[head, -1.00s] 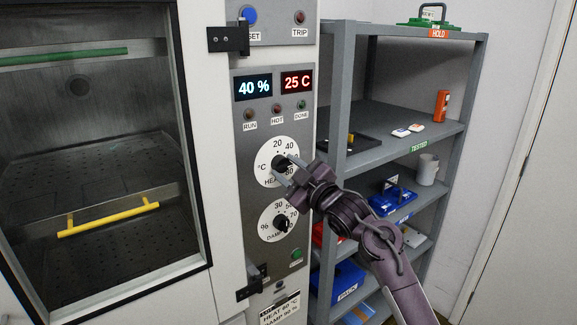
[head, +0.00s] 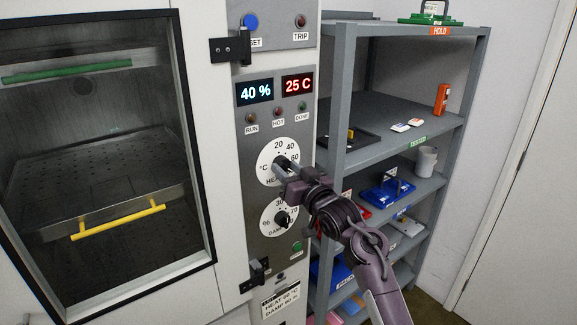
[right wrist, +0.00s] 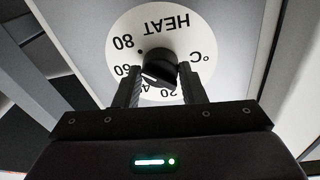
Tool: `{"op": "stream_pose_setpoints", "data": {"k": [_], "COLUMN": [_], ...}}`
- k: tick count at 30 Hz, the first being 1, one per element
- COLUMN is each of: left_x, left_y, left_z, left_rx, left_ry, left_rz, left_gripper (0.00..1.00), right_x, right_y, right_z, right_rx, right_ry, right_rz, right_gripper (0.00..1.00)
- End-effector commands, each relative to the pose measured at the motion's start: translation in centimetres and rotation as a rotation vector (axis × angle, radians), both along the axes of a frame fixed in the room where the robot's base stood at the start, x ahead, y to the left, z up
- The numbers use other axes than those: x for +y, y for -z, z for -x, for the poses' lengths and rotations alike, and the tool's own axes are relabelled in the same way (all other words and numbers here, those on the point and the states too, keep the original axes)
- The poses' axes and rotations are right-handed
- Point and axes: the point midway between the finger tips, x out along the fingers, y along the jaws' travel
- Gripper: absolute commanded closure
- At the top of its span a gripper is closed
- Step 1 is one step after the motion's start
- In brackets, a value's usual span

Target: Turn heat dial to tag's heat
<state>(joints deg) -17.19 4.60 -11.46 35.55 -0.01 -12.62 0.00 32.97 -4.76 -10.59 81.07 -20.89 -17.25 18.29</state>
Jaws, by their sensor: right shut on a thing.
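The heat dial is a white disc (head: 268,152) with a black knob, on the grey control panel; it shows upside down in the right wrist view (right wrist: 118,25). My right gripper (head: 282,165) is shut on the black heat knob (right wrist: 160,66), one finger on each side. Its fingers partly hide the dial in the head view. The knob's exact pointing is hard to read. The tag (head: 281,301) low on the panel seems to read HEAT 60 °C and a DAMP value, small and blurred. The red display (head: 297,86) reads 25 C. My left gripper is out of view.
The damp dial (head: 267,230) sits just below the heat dial, under my gripper. A grey shelf (head: 395,112) with several items stands right, near my arm.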

Motion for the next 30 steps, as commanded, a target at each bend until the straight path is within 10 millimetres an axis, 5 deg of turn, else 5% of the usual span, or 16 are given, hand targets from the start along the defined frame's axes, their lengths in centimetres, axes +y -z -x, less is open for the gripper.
{"op": "stream_pose_setpoints", "data": {"k": [21, 22, 26, 30], "left_x": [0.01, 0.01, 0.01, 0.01], "left_y": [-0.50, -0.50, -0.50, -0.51], "left_z": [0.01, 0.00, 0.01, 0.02], "left_rx": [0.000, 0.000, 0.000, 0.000], "left_ry": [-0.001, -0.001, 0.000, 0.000], "left_rz": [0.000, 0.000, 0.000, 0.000], "left_gripper": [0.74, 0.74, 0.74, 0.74], "right_x": [0.09, 0.08, 0.07, 0.04], "right_y": [0.48, 0.48, 0.35, 0.21], "right_z": [0.03, 0.02, 0.03, 0.01], "right_rx": [0.052, 0.052, 0.049, 0.046], "right_ry": [-0.001, -0.001, -0.001, 0.000], "right_rz": [-0.055, -0.055, -0.055, -0.055], "right_gripper": [0.86, 0.59, 0.42, 0.42]}}
